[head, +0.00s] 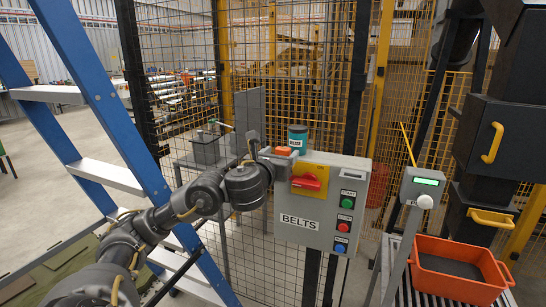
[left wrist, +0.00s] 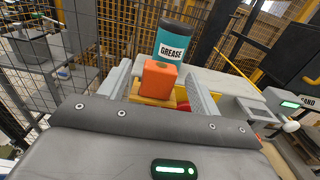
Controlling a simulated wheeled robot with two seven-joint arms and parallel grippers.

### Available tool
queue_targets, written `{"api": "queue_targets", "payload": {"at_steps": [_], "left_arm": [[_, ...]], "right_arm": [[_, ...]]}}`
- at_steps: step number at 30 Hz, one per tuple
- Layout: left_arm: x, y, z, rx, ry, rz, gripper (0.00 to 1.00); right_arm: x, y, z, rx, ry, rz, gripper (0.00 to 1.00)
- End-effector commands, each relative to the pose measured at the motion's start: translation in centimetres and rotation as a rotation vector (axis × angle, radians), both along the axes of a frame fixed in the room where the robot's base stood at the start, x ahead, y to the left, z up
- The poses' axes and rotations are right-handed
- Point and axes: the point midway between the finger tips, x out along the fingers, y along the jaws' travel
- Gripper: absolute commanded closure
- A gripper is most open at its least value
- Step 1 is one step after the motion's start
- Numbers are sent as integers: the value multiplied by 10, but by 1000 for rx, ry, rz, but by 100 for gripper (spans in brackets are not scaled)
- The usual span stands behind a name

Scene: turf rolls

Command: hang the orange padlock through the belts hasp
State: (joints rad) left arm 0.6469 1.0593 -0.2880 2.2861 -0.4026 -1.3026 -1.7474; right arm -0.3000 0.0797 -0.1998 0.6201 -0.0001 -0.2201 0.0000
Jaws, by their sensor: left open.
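The orange padlock (head: 283,151) is at the upper left of the grey BELTS box (head: 294,236). It also shows in the left wrist view (left wrist: 158,82), upright between the fingers of my left gripper (head: 268,153). The fingers are open, with a gap visible beside the padlock. Its shackle is hidden. A yellow part (left wrist: 150,103) lies just below the padlock. On the box front is a red switch handle (head: 308,183) on a yellow plate (head: 309,173). I cannot make out the hasp or whether the padlock is through it. My right gripper is not in view.
A teal GREASE can (head: 297,138) stands close behind the padlock. Green, red and blue buttons line the box's right side. A mesh fence (head: 300,90) stands behind. A blue ladder (head: 100,100) is at left, an orange crate (head: 455,290) at lower right.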

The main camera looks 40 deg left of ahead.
Motion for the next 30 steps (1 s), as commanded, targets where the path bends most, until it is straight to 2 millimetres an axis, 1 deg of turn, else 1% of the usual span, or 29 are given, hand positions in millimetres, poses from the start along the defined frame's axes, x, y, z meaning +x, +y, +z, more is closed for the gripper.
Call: {"api": "queue_targets", "payload": {"at_steps": [1, 6, 11, 16, 30], "left_arm": [[-10, -4, 5, 6, 2, -2, 37], [-39, -14, 3, 3, 1, -2, 37], [-56, -20, 1, 1, 0, -1, 37], [-61, -21, 1, 0, -1, -1, 37], [-60, -21, 0, -1, -1, 0, 37]], "right_arm": [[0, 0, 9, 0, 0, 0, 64], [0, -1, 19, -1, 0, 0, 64], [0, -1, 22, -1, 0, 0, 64], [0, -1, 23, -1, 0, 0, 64], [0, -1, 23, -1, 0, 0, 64]]}}
